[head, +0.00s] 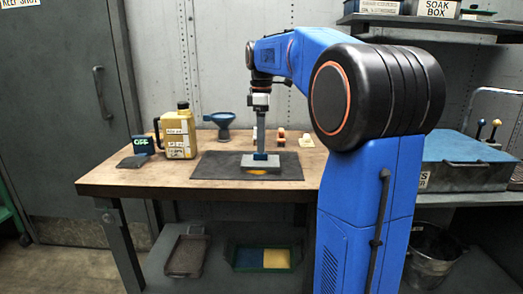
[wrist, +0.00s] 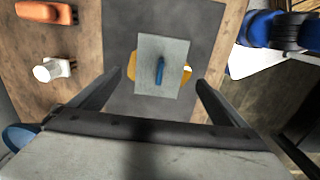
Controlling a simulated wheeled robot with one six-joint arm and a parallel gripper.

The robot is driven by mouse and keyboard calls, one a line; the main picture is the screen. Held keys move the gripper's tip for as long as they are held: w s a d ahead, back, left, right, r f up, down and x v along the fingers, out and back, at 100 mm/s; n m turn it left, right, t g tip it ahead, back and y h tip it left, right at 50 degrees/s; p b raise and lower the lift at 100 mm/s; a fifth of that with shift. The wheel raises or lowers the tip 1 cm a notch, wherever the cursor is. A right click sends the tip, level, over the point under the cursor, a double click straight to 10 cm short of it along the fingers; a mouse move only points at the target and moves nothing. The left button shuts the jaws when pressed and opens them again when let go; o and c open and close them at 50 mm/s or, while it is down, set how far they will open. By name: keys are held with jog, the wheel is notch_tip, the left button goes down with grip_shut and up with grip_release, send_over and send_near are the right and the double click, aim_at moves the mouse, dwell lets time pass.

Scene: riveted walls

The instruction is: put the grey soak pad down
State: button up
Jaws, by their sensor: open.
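The grey soak pad (head: 287,168) has a blue grip on top. It lies flat on the dark mat (head: 212,170) on the workbench. A yellow-orange spill (head: 257,172) shows at the pad's front edge. In the wrist view the pad (wrist: 148,50) covers the middle of the spill (wrist: 186,75), which shows on both sides of it. My gripper (head: 260,147) points down right above the pad. In the wrist view my gripper (wrist: 161,78) is open, its fingers apart on either side of the blue grip and not closed on it.
A yellow jug (head: 180,137), a blue funnel (head: 224,122) and a dark teal box (head: 142,145) stand on the bench left of and behind the mat. An orange item (wrist: 45,12) and a white item (wrist: 53,69) stand behind it. Trays (head: 188,254) sit on the lower shelf.

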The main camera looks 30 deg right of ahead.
jog(key=shift+r, duration=2.75)
jog(key=s+a+f+m+t, duration=0.1)
jog(key=s+a+f+m, duration=0.3)
jog(key=s, duration=0.4)
jog(key=s+a+f+m+t, duration=0.1)
jog(key=s+a+f, duration=0.4)
jog(key=s+a, duration=0.2)
jog(key=s+a+f+m+t, duration=0.1)
jog(key=s+a+f+m, duration=0.1)
jog(key=s+f, duration=0.5)
jog(key=s+a+f+m+t, duration=0.1)
jog(key=s+a+f+m, duration=0.2)
jog(key=s+f, duration=0.5)
jog(key=shift+f+m+t, duration=0.4)
jog(key=shift+f+m, duration=0.2)
jog(key=shift+f, duration=0.05)
jog(key=shift+c, duration=0.7)
